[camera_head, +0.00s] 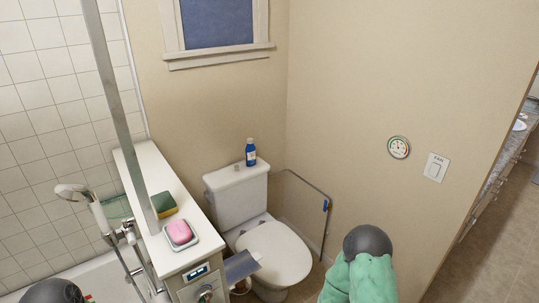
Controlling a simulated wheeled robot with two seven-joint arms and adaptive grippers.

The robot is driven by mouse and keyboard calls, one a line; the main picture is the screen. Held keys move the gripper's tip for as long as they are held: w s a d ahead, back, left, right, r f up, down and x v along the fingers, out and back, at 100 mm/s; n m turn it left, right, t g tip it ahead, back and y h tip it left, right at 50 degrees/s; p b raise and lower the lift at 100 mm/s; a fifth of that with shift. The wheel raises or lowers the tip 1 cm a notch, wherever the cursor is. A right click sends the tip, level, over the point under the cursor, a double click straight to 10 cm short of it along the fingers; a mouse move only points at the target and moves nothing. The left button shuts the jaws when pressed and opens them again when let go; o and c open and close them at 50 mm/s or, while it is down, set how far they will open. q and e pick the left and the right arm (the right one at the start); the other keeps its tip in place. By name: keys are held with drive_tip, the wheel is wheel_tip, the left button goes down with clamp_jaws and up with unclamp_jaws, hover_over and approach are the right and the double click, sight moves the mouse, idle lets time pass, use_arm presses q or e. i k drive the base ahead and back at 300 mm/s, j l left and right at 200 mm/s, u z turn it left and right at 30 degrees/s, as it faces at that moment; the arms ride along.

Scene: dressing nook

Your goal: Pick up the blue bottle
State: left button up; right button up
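The blue bottle (250,153) stands upright on the lid of the toilet tank (228,182), near the back wall. Neither of my grippers can be made out in the head view. Only rounded dark and green parts, which look like my arm links, show at the bottom right, and a dark rounded part shows at the bottom left. Both are well apart from the bottle.
The toilet seat (274,254) is below the tank. A white cabinet (150,184) at the left bears a pink soap (179,232) on a dish and a green-yellow sponge (164,204). A metal rail (314,187) with a blue part is right of the toilet. A grey post rises at the cabinet.

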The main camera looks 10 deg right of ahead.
sight(250, 160)
drive_tip(key=z, duration=0.3)
drive_tip(key=k+u, duration=0.1)
drive_tip(key=k, duration=0.55)
drive_tip(key=i+l+u, duration=0.1)
drive_tip(key=u, duration=0.4)
drive_tip(key=l+u, duration=0.1)
drive_tip(key=u, duration=0.35)
drive_tip(key=i+l+u, duration=0.1)
drive_tip(key=u, duration=0.4)
drive_tip(key=i+l, duration=0.1)
drive_tip(key=l, duration=0.5)
drive_tip(key=i+l, duration=0.1)
drive_tip(key=l, duration=0.5)
drive_tip(key=i+l, duration=0.1)
drive_tip(key=l, duration=1.1)
drive_tip(key=i+l, duration=0.15)
drive_tip(key=l, duration=0.45)
